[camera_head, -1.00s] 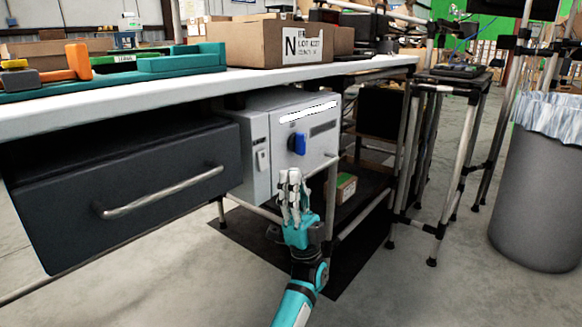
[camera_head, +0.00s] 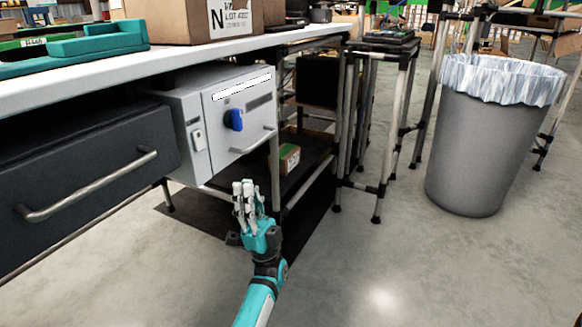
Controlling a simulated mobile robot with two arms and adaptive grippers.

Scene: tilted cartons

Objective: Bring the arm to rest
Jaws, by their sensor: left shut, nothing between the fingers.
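My left gripper (camera_head: 248,197) is at the lower middle of the head view, on its teal arm, with its light grey fingers pointing up. It is shut and empty. It is in front of and below the grey cabinet (camera_head: 237,120) with a blue knob (camera_head: 233,120), and looks apart from it. My right gripper does not show.
A dark drawer (camera_head: 85,185) with a metal handle hangs under the white worktop (camera_head: 180,58) at left. A cardboard box (camera_head: 185,20) and teal trays (camera_head: 100,42) stand on the worktop. A grey bin (camera_head: 475,145) stands at right.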

